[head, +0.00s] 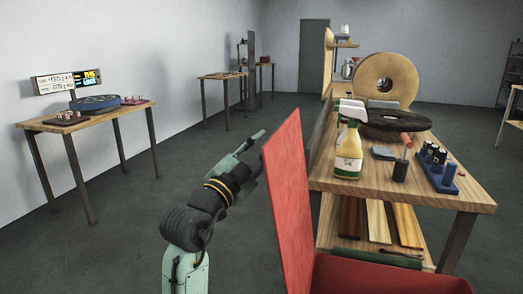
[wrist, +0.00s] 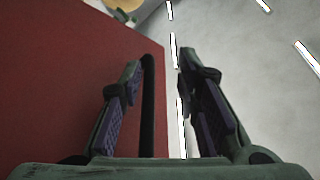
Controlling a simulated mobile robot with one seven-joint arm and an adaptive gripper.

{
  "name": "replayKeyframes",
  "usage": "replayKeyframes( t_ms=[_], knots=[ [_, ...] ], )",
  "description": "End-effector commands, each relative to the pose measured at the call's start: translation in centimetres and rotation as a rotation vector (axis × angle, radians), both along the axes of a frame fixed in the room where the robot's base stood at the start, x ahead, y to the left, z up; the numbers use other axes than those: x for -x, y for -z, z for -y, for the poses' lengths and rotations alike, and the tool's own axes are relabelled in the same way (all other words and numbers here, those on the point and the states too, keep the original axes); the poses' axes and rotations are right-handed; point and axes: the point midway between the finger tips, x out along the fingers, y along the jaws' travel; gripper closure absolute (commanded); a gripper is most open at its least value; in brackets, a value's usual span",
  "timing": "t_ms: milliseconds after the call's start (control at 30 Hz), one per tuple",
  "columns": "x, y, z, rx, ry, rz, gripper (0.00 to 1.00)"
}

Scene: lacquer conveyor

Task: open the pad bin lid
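The red bin (head: 395,277) stands at the lower right of the head view, cut off by the frame. Its red lid (head: 288,190) stands steeply upright at the bin's left, so the bin looks open. My gripper (head: 253,143) is left of the lid, near its upper part. In the wrist view the lid's red face (wrist: 70,80) fills the left side. My gripper (wrist: 163,85) has its fingers apart there, with a black bar (wrist: 148,105) between them, close to the left finger. I cannot tell whether they touch the bar.
A wooden workbench (head: 460,197) right of the lid carries a spray bottle (head: 349,150), a dark disc (head: 395,122), a tan ring (head: 370,78) and a blue rack (head: 437,172). A small table (head: 95,118) stands at the left wall. The floor between is clear.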

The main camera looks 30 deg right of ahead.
Motion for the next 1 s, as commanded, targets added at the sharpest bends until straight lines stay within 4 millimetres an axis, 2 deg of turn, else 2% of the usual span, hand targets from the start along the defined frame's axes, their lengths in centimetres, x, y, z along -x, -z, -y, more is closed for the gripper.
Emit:
replayKeyframes(
  t_ms=[267,367,700,833,1000],
  knots=[
    [0.4,0.1,-0.4,0.000,0.003,0.001,0.70],
    [0.9,0.5,-1.6,0.001,0.001,0.002,0.70],
    [3.7,2.5,-7.9,0.000,-0.002,-0.002,0.70],
    [4.4,2.9,-9.5,0.000,-0.003,-0.001,0.70],
    [4.9,3.2,-10.5,0.000,0.000,0.000,0.70]
  ],
)
